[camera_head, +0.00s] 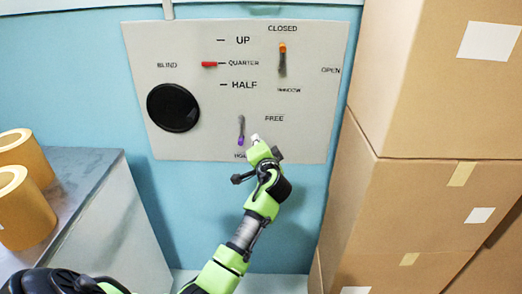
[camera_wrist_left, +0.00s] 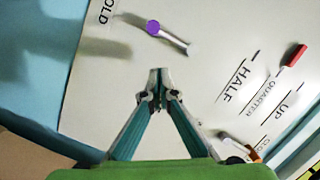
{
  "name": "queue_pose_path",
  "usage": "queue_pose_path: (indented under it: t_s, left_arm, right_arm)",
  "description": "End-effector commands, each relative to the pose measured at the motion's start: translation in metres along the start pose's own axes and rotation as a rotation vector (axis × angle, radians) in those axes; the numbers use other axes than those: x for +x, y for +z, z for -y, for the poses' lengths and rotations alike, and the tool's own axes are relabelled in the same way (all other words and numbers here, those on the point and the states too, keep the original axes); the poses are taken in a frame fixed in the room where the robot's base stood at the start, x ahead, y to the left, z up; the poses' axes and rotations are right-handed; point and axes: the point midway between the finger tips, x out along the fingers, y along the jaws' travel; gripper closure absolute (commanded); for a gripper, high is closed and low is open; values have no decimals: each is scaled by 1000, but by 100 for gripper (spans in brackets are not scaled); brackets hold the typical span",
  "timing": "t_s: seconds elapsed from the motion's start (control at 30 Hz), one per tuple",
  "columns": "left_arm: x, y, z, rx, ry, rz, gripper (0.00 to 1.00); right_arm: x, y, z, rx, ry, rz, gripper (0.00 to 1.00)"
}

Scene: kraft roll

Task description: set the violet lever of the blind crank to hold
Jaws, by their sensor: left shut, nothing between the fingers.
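The violet lever (camera_head: 241,138) is on the lower part of the light grey wall panel (camera_head: 190,135). Its violet tip points down toward the HOLD label, which is partly hard to read; FREE stands up and to the right. In the left wrist view the violet knob (camera_wrist_left: 153,27) shows at top centre, on the side of the HOLD letters. My left gripper (camera_head: 255,139) is just right of the lever in the head view, its fingers together and empty. In the wrist view its fingertips (camera_wrist_left: 158,73) are apart from the lever. My right gripper is not in view.
The panel also bears an orange lever (camera_head: 282,50) up at CLOSED, a red pointer (camera_head: 209,65) at QUARTER and a black round disc (camera_head: 173,108). Stacked cardboard boxes (camera_head: 420,205) stand close on the right. Kraft rolls (camera_head: 22,215) sit on a grey-topped counter at left.

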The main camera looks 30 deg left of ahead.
Motion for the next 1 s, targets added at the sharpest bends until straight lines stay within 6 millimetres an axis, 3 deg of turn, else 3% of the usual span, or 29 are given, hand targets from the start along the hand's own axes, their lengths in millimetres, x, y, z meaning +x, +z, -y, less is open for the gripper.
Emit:
queue_pose_path:
  t_s: [0.13, 0.4, 1.0]
  left_arm:
    - [-26, 0, -2, -4, 2, -4, 100]
    - [-54, 0, 0, -1, 2, -1, 100]
    - [-57, 0, 0, -1, 1, -1, 100]
  right_arm:
    - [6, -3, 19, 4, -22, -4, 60]
    - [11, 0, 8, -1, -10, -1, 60]
    - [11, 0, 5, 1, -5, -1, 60]
